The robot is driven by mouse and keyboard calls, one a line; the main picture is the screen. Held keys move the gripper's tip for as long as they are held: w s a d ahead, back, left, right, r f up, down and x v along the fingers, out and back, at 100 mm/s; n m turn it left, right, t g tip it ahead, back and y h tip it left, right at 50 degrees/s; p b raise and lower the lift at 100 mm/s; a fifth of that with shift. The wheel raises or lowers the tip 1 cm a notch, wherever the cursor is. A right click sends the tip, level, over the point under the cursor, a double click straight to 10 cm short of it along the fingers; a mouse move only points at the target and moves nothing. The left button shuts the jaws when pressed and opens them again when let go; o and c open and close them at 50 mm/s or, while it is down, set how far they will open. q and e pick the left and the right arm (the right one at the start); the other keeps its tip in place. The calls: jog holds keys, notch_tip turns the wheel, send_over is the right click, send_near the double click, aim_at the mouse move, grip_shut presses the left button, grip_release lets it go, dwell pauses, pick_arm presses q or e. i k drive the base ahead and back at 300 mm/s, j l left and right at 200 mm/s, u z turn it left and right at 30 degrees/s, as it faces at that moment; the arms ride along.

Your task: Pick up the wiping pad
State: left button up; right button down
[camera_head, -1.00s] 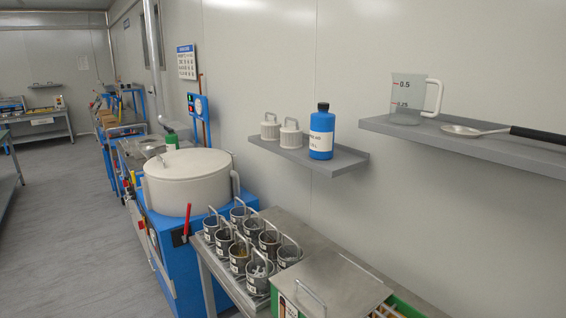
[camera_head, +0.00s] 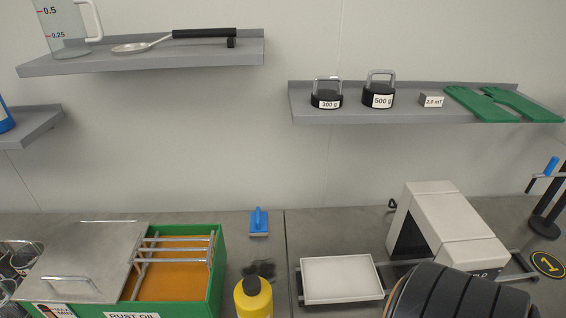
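A small blue pad with an upright handle (camera_head: 259,223), which looks like the wiping pad, lies on the grey worktop near the wall. It sits right of the green box and left of the seam in the worktop. Nothing covers it. Neither of my grippers shows in the head view.
A green rust oil box (camera_head: 217,262) with a partly open metal lid stands left of the pad. A white tray (camera_head: 341,279) and white machine (camera_head: 440,222) stand right. Shelves (camera_head: 420,117) hang above.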

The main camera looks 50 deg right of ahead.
aim_at(258, 225)
jog(key=z, duration=1.25)
jog(key=k+j+u, duration=0.1)
jog(key=k, duration=0.1)
